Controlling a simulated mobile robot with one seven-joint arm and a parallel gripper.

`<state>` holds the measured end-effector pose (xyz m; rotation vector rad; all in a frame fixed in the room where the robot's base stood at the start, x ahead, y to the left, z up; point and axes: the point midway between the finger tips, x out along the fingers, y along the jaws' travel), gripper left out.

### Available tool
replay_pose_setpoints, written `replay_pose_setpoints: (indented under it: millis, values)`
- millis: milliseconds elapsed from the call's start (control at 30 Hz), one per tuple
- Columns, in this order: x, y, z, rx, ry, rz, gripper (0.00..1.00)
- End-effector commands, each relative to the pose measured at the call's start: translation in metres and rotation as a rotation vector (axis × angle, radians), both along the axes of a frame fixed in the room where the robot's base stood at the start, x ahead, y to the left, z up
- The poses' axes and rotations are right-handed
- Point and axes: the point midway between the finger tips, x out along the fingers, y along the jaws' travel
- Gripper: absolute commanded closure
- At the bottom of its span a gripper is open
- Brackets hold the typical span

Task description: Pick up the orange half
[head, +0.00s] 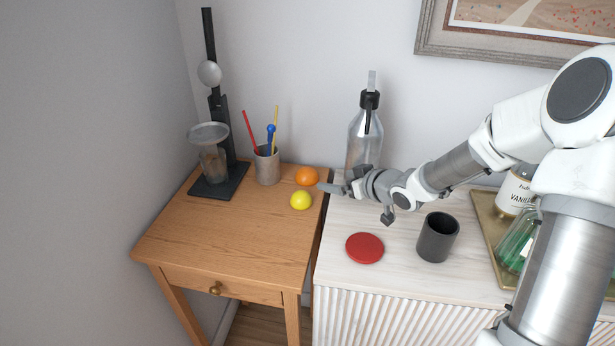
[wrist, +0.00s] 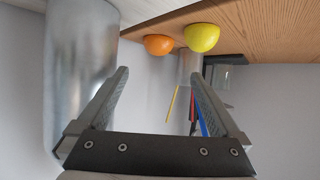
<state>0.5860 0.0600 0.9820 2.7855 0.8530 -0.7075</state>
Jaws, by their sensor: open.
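The orange half (head: 307,176) sits on the wooden side table near its back right edge. In the wrist view the orange half (wrist: 158,45) shows beyond the fingertips, between them and a little above in the picture. In the wrist view my gripper (wrist: 158,82) is open, with nothing between the two fingers.
A yellow lemon-like fruit (head: 301,200) sits just in front of the orange half. A cup with utensils (head: 267,166) stands to its left. A red disc (head: 365,248) and dark cup (head: 437,237) stand on the white cabinet.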

Motion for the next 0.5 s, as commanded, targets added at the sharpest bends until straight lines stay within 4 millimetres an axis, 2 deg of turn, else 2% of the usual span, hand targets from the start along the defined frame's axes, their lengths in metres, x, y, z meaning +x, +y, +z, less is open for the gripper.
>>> replay_pose_setpoints:
  millis: [33, 300, 500]
  values:
    - [0.008, 0.007, -0.010, 0.002, 0.002, 0.003, 0.00]
    - [0.051, 0.035, -0.037, 0.000, 0.001, 0.001, 0.00]
    - [0.069, 0.046, -0.047, -0.002, 0.002, 0.000, 0.00]
